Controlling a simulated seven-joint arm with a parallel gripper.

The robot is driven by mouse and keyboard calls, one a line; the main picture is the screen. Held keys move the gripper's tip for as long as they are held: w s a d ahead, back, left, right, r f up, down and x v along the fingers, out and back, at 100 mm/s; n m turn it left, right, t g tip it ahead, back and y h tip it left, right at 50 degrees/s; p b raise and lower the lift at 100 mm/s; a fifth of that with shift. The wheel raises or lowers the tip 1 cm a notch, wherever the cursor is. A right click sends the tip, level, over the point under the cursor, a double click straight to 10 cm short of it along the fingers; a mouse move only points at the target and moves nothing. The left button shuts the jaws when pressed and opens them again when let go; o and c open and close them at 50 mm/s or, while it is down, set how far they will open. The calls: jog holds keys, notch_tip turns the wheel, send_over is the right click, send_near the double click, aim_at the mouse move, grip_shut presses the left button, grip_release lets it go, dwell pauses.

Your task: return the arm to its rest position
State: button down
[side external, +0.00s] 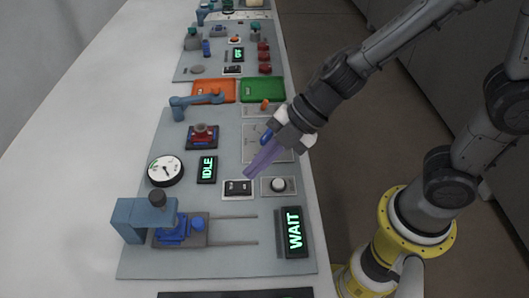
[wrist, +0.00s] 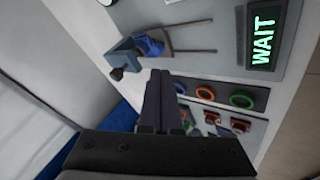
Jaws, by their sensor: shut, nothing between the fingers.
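My gripper (side external: 250,174) is shut and empty, its purple fingers pointing down and left over the grey panel (side external: 138,262) in the side view. The fingertips appear just above a small black-and-white switch plate (side external: 238,188); I cannot tell whether they touch it. In the wrist view the two fingers of my gripper (wrist: 160,80) lie together with nothing between them. My arm reaches in from the upper right of the side view and hides part of the panel.
A blue press-like fixture (side external: 135,218) stands at the panel's front left. Nearby are a dial gauge (side external: 165,170), an IDLE display (side external: 207,169), a WAIT display (side external: 293,231) and a white knob (side external: 278,184). Orange (side external: 214,91) and green (side external: 262,90) trays lie farther back.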

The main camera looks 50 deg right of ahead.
jog(key=w+d+r+m+t+h, duration=0.1)
jog(key=w+d+r+m+t, duration=0.35)
jog(key=d+r, duration=0.35)
jog(key=s+d+r+m+t+h, duration=0.1)
jog(key=d+r+m+t+h, duration=0.4)
jog(key=d+r+m, duration=0.5)
jog(key=s+d+f+m+g+h, duration=0.35)
jog(key=s+d+m, duration=0.25)
jog(key=s, duration=0.3)
jog(key=s+a+f+m+g+y, duration=0.1)
jog(key=s+a+f+g+y, duration=0.1)
jog(key=s, duration=0.5)
notch_tip(320, 180, down, 4)
jog(key=a+g, duration=0.1)
jog(key=g, duration=0.1)
jog(key=shift+a+r+g, duration=0.2)
jog(key=shift+a+g, duration=0.1)
